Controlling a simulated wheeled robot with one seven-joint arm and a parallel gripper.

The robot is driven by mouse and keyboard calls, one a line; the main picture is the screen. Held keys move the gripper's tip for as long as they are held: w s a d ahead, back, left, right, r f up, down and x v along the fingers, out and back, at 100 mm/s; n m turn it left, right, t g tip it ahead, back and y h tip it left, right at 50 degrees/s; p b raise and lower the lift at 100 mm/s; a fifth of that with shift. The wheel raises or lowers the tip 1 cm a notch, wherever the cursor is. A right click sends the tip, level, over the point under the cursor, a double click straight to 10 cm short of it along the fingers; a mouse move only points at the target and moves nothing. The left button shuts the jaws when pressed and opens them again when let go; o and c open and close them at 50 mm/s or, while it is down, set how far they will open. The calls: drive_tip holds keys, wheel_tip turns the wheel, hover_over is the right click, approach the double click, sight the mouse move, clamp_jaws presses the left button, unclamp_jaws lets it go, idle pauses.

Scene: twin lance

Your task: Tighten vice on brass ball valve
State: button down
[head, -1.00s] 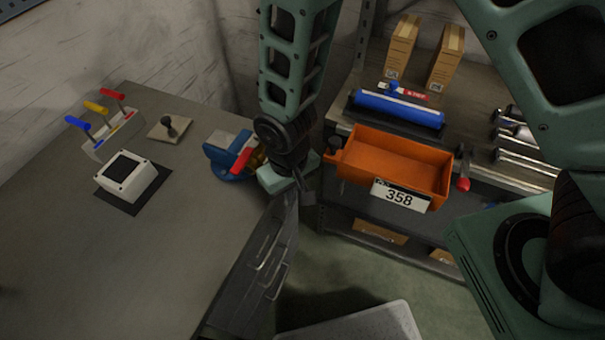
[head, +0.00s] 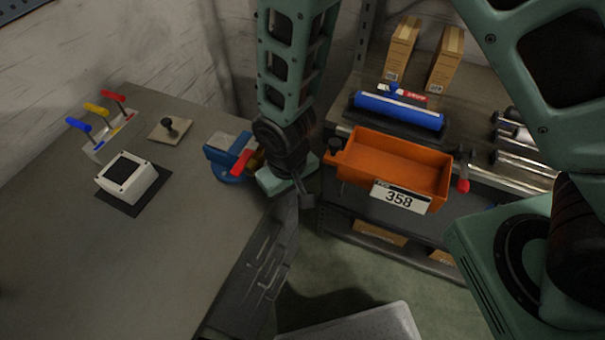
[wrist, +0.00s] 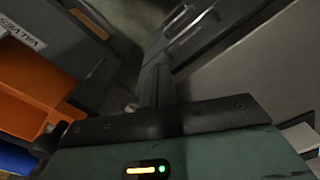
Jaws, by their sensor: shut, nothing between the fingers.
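The blue vice (head: 222,152) stands at the right edge of the grey workbench in the head view. The brass ball valve (head: 257,159) sits at its jaws, with its red lever (head: 242,163) pointing down-left. My arm partly hides the valve and the vice's right side, and I cannot see the vice's handle. My gripper (head: 305,199) is just right of the vice, beyond the bench edge, apart from the valve. In the wrist view my gripper (wrist: 157,75) has its fingers together and empty, with grey drawers behind them.
A white box (head: 128,178), coloured levers (head: 96,122) and a black-knobbed plate (head: 170,129) are on the workbench (head: 130,255). An orange bin (head: 395,165) marked 358 sits on the shelf to the right. Grey drawers (head: 255,280) are below the bench edge. The front bench top is clear.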

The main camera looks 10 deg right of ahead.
drive_tip(key=shift+s+a+r, duration=0.1)
drive_tip(key=shift+r, duration=0.1)
wheel_tip(320, 180, up, 9)
drive_tip(key=p, duration=0.7)
idle(0.4)
